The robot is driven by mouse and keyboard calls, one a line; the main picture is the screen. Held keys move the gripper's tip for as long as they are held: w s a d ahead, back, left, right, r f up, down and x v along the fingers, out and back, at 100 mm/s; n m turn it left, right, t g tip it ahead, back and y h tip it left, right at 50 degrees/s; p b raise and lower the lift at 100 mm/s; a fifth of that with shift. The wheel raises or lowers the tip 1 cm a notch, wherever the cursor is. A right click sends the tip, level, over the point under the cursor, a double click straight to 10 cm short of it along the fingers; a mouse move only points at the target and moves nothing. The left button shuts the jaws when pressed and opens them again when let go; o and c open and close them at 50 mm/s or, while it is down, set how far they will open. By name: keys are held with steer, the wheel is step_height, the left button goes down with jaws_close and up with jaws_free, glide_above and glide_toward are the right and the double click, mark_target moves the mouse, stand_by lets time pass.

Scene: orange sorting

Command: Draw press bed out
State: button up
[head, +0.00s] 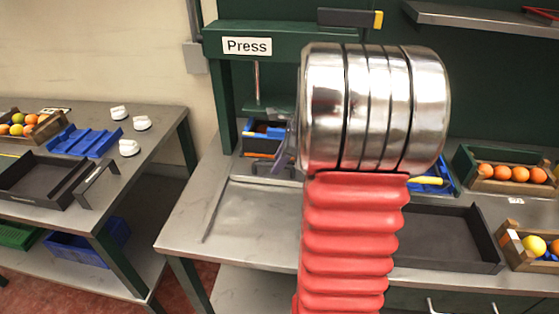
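The press is a dark green frame (222,90) with a white "Press" label (247,46) on its top beam. A thin rod and a dark plate (267,110) hang inside the frame. Below them, a dark bed with blue and orange parts (262,142) sits at the back of the grey bench. My arm, a red ribbed sleeve with a shiny metal end, covers the press's right side. Only a small part of my gripper (286,148) shows, beside the bed's right side. I cannot tell whether it touches the bed or is open.
The grey bench top (240,215) in front of the press is clear. A dark empty tray (440,232) and crates of oranges (510,178) lie right of my arm. A side table at left holds a dark tray (35,180), a blue rack (85,140) and white cups (129,147).

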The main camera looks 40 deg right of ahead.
steer(key=shift+c, duration=0.4)
jaws_close()
steer(key=shift+s+a, duration=0.1)
